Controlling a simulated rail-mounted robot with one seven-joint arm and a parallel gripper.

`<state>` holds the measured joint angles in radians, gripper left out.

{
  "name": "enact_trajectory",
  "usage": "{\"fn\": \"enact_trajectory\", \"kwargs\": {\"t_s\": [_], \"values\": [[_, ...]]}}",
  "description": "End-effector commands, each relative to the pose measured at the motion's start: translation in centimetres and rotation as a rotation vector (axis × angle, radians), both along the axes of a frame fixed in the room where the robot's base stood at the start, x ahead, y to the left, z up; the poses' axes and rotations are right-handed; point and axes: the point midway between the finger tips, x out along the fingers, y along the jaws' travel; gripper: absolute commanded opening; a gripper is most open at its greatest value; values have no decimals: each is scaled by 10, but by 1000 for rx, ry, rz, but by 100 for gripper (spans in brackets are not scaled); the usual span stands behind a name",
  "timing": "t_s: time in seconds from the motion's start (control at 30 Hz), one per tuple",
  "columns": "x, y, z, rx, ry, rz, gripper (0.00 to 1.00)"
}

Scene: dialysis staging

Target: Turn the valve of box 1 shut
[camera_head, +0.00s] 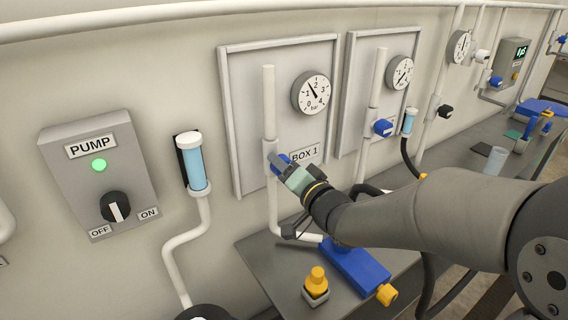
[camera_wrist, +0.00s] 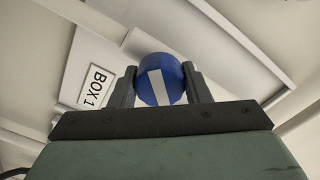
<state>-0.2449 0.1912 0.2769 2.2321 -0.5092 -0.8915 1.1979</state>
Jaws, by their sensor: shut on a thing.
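The blue valve knob of box 1 (camera_head: 280,161) sits on the white vertical pipe (camera_head: 269,110), left of the BOX 1 label (camera_head: 305,153). My gripper (camera_head: 284,166) is shut on this knob. In the wrist view the round blue knob (camera_wrist: 160,80) lies between both fingers (camera_wrist: 160,88), its white bar running between them, slightly tilted. The label also shows there, turned sideways (camera_wrist: 95,85). The box 1 gauge (camera_head: 311,93) has its needle between 1 and 2. In the head view my gripper hides part of the knob.
The pump box (camera_head: 100,170) with a lit green lamp is at left, beside a blue-filled tube (camera_head: 194,164). Another panel with a gauge (camera_head: 399,72) and blue knob (camera_head: 383,128) is to the right. A blue item (camera_head: 357,268) and a yellow-capped item (camera_head: 316,285) rest on the grey counter below my arm.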

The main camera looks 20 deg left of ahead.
Motion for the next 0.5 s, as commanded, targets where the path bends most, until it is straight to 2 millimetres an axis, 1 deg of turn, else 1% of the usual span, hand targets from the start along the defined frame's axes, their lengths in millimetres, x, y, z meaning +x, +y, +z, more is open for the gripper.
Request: {"fn": "enact_trajectory", "kwargs": {"t_s": [0.5], "values": [[0,0,2,297,382,0,20]]}}
